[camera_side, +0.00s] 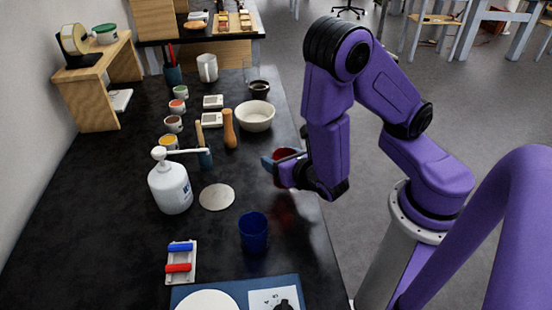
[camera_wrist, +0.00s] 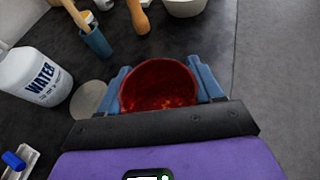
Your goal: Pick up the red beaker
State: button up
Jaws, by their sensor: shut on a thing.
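The red beaker (camera_side: 287,154) is upright near the right edge of the black table, and its see-through red rim and inside fill the middle of the wrist view (camera_wrist: 158,86). My gripper (camera_side: 279,165) is shut on it, with one blue finger on each side of its wall in the wrist view (camera_wrist: 160,88). In the side view, a red glow lies on the table just below the beaker. The beaker seems to be a little above the table, but its base is partly hidden by my gripper.
A blue beaker (camera_side: 253,234) stands nearer the front. A white water bottle (camera_side: 170,187) and a round pale disc (camera_side: 217,197) are to the left. A white bowl (camera_side: 254,116) and a wooden-handled tool (camera_side: 229,130) stand behind. The table's right edge is close.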

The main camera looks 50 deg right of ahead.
jog(key=shift+s+d, duration=0.25)
jog(key=shift+s, duration=0.05)
dwell(0.4)
